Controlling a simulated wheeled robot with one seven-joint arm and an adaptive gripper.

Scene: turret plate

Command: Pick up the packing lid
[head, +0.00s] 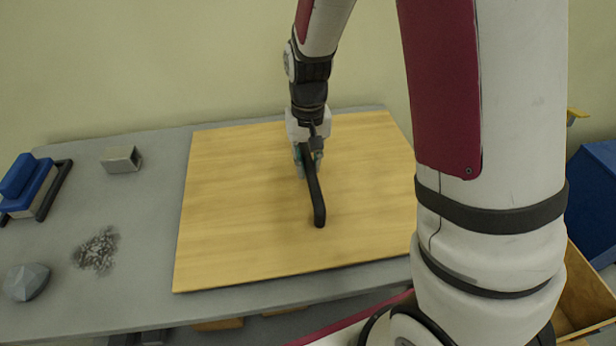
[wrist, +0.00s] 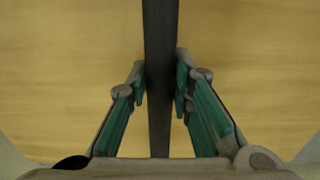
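The packing lid appears to be the large flat light-wood board (head: 240,215) with a black bar handle (head: 317,200) standing on its middle. It lies on or just above the grey table; a thin dark line runs under its front edge. My gripper (head: 309,160) is over the far part of the handle, pointing down. In the wrist view, the handle (wrist: 161,60) runs between the two green-padded fingers of my gripper (wrist: 161,88). Both fingertips look pressed against the handle's sides. The handle's far end is hidden behind my gripper.
On the grey table (head: 130,305), left of the board, are a metal block (head: 122,159), a blue-topped object (head: 30,182), a grey stone (head: 26,282) and a dark speckled patch (head: 96,250). A wooden crate (head: 585,290) and a blue box (head: 598,195) stand at the right.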

